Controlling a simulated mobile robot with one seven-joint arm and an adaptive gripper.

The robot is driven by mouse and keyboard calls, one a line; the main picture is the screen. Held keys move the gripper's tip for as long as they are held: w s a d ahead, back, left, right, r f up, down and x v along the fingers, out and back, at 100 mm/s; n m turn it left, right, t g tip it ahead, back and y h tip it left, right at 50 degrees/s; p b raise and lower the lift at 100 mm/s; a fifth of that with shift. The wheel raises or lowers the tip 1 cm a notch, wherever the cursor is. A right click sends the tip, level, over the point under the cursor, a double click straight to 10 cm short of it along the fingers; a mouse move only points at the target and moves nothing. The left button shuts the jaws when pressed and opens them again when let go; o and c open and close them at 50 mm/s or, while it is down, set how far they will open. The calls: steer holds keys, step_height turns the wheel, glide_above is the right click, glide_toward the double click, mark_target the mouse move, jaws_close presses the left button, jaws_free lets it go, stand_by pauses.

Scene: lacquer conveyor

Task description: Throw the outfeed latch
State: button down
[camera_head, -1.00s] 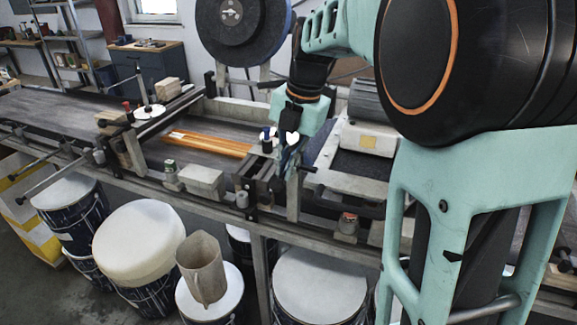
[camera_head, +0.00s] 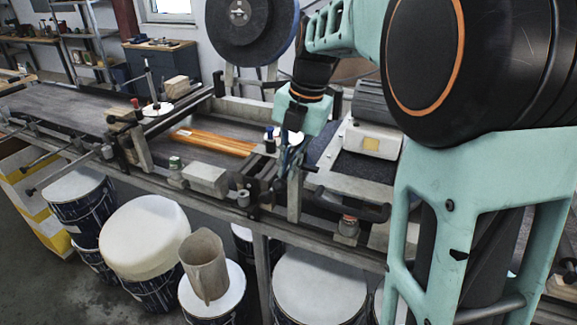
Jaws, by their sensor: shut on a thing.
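My gripper (camera_head: 287,160) is lowered at the front rail of the conveyor, right of the orange wooden strips. Its fingers are shut at the top of an upright grey post, on what looks like the outfeed latch (camera_head: 311,169). A short dark end of the latch sticks out to the right of the post. The fingers and the post hide most of the latch, so I cannot tell its exact position.
Orange wooden strips (camera_head: 213,141) lie on the conveyor belt (camera_head: 70,98). A motor housing (camera_head: 371,140) stands right of my gripper. A large dark wheel (camera_head: 240,28) stands behind. Drums (camera_head: 320,287) and a beige jug (camera_head: 204,266) are below the front rail.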

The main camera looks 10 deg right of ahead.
steer(key=c, duration=2)
jaws_free()
steer(key=shift+c, duration=0.2)
step_height(320, 180, up, 12)
steer(key=s+d, duration=0.1)
steer(key=d, duration=0.1)
steer(key=shift+s, duration=0.15)
steer(key=shift+f, duration=0.1)
